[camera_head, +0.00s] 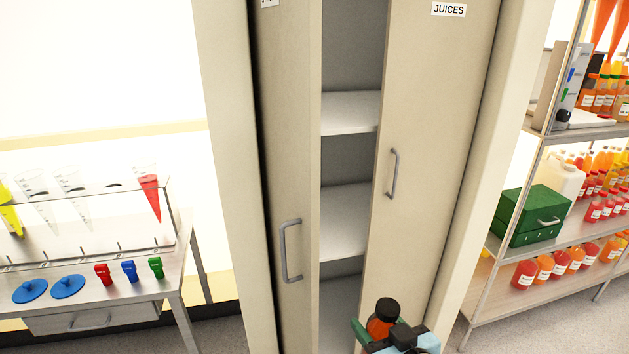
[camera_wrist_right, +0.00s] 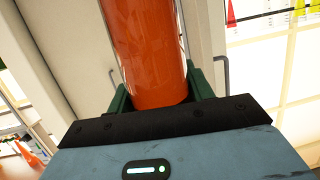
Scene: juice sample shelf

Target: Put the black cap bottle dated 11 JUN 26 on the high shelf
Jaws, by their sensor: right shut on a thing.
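An orange bottle with a black cap (camera_head: 384,316) is held upright in my right gripper (camera_head: 377,332) at the bottom of the head view. In the right wrist view the bottle (camera_wrist_right: 148,50) fills the space between the green fingers of the right gripper (camera_wrist_right: 155,95), which is shut on it. No date is readable on the bottle. Behind it stands a tall cabinet with a door marked JUICES (camera_head: 425,130). Its opening shows an upper shelf (camera_head: 350,113), a middle shelf (camera_head: 345,215) and a lower part; the visible parts of these shelves are bare. My left gripper is not in view.
The cabinet's left door (camera_head: 285,180) and the JUICES door leave only a narrow gap. A steel bench (camera_head: 130,300) with funnels and small clamps stands at the left. A rack (camera_head: 540,240) with several bottles and a green box (camera_head: 532,215) stands at the right.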

